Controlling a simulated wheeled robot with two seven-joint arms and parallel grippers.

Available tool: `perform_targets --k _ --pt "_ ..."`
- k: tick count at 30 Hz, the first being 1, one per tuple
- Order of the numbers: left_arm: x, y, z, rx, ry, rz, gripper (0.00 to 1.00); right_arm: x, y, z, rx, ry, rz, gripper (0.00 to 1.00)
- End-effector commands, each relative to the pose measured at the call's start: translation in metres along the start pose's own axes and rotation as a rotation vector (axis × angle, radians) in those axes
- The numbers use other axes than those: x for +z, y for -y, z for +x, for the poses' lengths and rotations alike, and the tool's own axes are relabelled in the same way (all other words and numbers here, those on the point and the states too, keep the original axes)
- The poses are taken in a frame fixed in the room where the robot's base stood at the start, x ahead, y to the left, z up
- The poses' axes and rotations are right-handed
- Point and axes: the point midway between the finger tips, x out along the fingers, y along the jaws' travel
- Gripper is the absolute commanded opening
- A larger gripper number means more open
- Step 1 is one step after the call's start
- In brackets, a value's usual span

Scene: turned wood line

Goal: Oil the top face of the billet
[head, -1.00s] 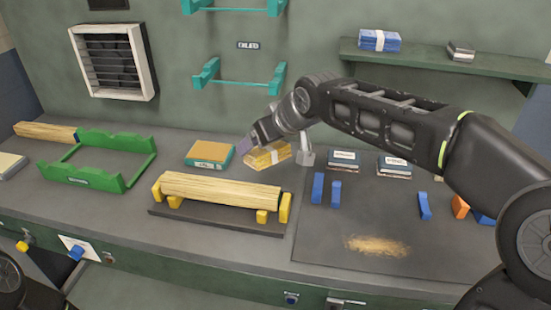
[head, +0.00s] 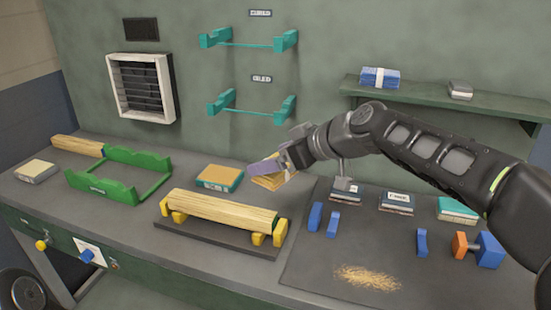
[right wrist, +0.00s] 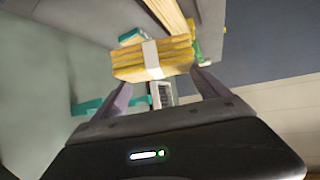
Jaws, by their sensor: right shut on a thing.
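The billet (head: 225,208) is a pale wooden length lying on yellow supports over a dark base, mid-bench in the head view. Its top face is bare of any object. My right gripper (head: 268,168) is behind the billet's right end. It is shut on a yellow banded stack (head: 274,182), partly hidden by the gripper. In the right wrist view the stack (right wrist: 153,59) shows its white band and sits between the two fingers (right wrist: 163,92). Whether the stack is clear of the bench cannot be told. My left gripper is out of view.
A brown and teal box (head: 219,178) stands left of the stack. A green cradle (head: 120,180) and another wooden piece (head: 78,146) lie left. Blue blocks (head: 315,216), dark boxes (head: 397,202) and shavings (head: 367,277) are on the dark mat at right. Teal wall brackets (head: 252,105) hang behind.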

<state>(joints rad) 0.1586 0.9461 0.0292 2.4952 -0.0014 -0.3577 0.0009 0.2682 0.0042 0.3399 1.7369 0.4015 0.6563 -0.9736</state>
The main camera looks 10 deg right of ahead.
Motion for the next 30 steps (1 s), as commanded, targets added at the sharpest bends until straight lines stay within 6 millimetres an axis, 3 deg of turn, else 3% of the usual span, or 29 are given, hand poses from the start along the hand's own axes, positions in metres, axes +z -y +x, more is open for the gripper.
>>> perform_targets --k 12,30 --pt "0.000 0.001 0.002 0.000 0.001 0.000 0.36 0.003 0.000 0.002 0.000 -0.001 0.000 0.20" --pt "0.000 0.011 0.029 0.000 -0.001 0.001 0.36 0.043 0.001 0.027 0.001 -0.001 0.000 0.20"
